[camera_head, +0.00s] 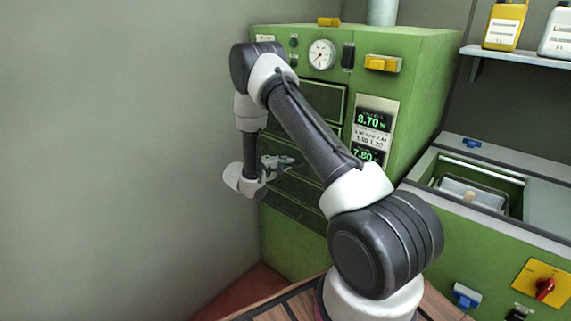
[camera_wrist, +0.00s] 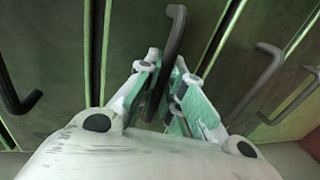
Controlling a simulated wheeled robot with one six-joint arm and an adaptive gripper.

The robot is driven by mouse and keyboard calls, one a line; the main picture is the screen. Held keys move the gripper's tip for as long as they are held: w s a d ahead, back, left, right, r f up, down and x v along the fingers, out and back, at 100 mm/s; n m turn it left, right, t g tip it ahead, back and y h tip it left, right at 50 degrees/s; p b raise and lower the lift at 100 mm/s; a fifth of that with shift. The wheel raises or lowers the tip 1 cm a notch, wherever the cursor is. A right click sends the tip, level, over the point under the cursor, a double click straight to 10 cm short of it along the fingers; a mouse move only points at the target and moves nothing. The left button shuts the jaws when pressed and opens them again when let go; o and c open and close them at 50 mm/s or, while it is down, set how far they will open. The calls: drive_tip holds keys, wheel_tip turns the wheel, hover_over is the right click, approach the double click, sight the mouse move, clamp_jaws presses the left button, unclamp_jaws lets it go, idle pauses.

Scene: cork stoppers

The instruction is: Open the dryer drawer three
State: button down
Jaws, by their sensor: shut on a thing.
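The green dryer (camera_head: 418,65) stands against the back wall, with a stack of dark green drawers in its front. My gripper (camera_head: 278,162) is at the drawer fronts, left of the digital display. In the wrist view my gripper (camera_wrist: 166,85) is shut on a dark bar-shaped drawer handle (camera_wrist: 176,35), which passes between the fingers. The held drawer's front (camera_wrist: 135,30) shows behind the handle. My arm covers part of the stack, so I cannot tell for certain which drawer number this is. I see no clear sign of the drawer standing out from the others.
Other dark handles show on both sides in the wrist view, one at the left (camera_wrist: 15,95) and one at the right (camera_wrist: 262,75). A gauge (camera_head: 322,54) and a display (camera_head: 372,122) are on the dryer. A green-fronted counter with an open basin (camera_head: 470,185) stands at the right.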

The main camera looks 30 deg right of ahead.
drive_tip(key=f+v, duration=0.1)
drive_tip(key=v, duration=0.7)
drive_tip(key=shift+a+f, duration=0.35)
drive_tip(key=shift+s, duration=0.1)
drive_tip(key=c, duration=1.5)
unclamp_jaws()
drive_tip(key=shift+a, duration=0.1)
drive_tip(key=v, duration=1.1)
drive_tip(key=shift+s+a, duration=0.15)
drive_tip(key=shift+a, duration=0.25)
